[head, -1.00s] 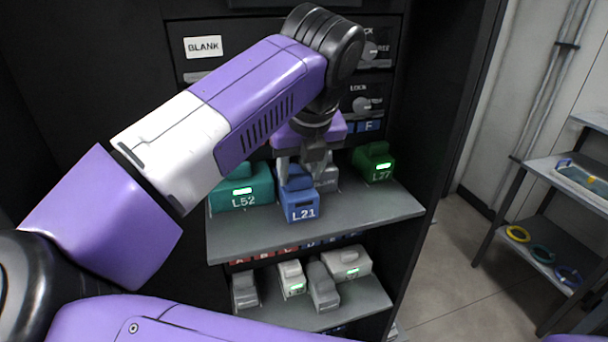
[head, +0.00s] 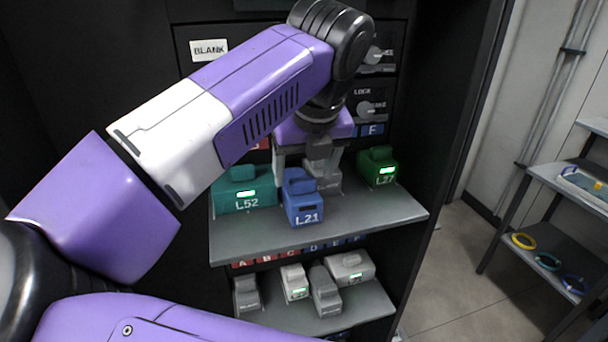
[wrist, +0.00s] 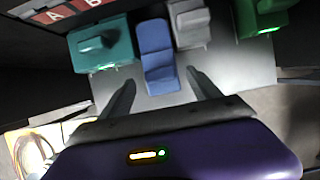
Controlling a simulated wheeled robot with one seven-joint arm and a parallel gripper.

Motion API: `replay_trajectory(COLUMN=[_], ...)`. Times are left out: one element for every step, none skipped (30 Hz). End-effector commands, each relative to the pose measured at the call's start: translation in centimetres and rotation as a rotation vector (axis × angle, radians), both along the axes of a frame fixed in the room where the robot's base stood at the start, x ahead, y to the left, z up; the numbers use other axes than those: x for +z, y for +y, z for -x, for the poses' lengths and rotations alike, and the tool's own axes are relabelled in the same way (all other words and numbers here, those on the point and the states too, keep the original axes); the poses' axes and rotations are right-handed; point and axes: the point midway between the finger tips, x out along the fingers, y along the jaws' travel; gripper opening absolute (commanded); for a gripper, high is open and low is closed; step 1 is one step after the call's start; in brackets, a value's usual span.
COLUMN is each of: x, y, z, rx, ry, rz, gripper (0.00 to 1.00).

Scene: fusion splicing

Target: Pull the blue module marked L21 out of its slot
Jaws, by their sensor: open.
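The blue module marked L21 (head: 304,209) rests on the upper grey shelf, its front standing further out than its neighbours. Its label window is dark. In the wrist view the blue module (wrist: 158,62) lies ahead of my gripper (wrist: 160,88), roughly in line with the gap between the two fingers. My gripper (head: 308,172) is open, with its fingers apart and nothing held between them. In the head view it hangs at the module's upper part. I cannot tell whether a finger touches the module. The module's rear end is hidden in the head view.
A teal module L52 (head: 232,197) stands left of L21, a grey module (head: 325,178) close behind it to the right, and a green module (head: 378,165) further right. All stand on the upper shelf (head: 370,212). The lower shelf (head: 365,303) holds several grey modules. Bare shelf lies in front.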

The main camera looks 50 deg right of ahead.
Motion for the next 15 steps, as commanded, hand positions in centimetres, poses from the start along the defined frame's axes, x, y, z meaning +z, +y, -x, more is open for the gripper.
replay_trajectory(x=[0.7, 1.1, 1.8, 2.2, 2.7, 3.3, 3.7, 4.1, 4.5, 4.8, 5.1, 5.4, 5.6, 5.7, 5.8], y=[0.2, 0.3, 0.4, 0.6, 0.7, 0.8, 0.9, 1.0, 1.1, 1.2, 1.3, 1.3, 1.4, 1.4, 1.4], z=[0.2, 0.4, 0.5, 0.7, 0.9, 1.1, 1.3, 1.4, 1.5, 1.6, 1.7, 1.8, 1.9, 2.0, 2.0], rx=[0.000, -0.001, 0.000, 0.000, 0.000, -0.001, -0.001, -0.001, 0.000, 0.000, 0.000, 0.000, -0.001, -0.001, -0.001], ry=[-0.005, -0.005, -0.006, -0.005, -0.006, -0.005, -0.005, -0.004, -0.004, -0.003, -0.003, -0.004, -0.002, -0.002, -0.001], rz=[0.000, -0.001, 0.000, 0.000, 0.000, 0.000, -0.001, -0.001, -0.001, -0.001, -0.001, 0.000, 0.000, 0.000, 0.000], gripper=[0.72, 0.72, 0.72, 0.72, 0.72, 0.72, 0.72, 0.72, 0.72, 0.72, 0.72, 0.72, 0.72, 0.72, 0.72])
